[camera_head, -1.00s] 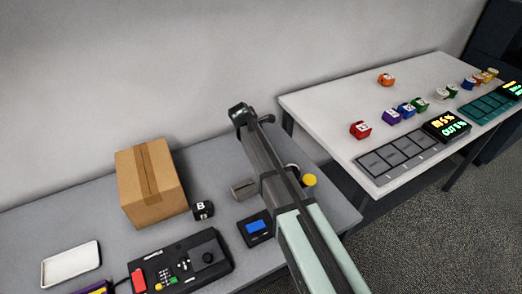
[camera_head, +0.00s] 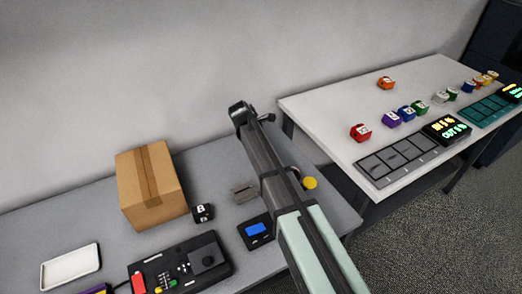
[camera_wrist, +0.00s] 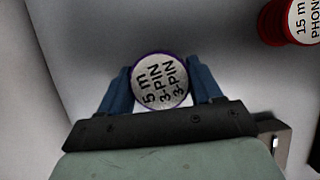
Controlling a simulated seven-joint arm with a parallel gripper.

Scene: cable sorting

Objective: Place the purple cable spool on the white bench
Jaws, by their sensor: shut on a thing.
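In the wrist view my gripper (camera_wrist: 160,88) is shut on the purple cable spool (camera_wrist: 160,82), its dark blue fingers on either side. The spool's round pale face reads "5 m 3-PIN 3-PIN", with a thin purple rim. Whether it touches a surface below is unclear. My gripper's fingers cannot be made out in the head view. The white bench (camera_head: 330,100) stands at the right there. A small purple item (camera_head: 391,119) sits on it beside a red one (camera_head: 360,132); I cannot tell whether it is another spool.
A red spool (camera_wrist: 284,22) marked "15 m" is at the wrist view's upper right. Several coloured items, a dark tray (camera_head: 398,158) and displays (camera_head: 447,129) occupy the white bench. The grey bench (camera_head: 60,215) holds a cardboard box (camera_head: 150,186) and a controller (camera_head: 180,268).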

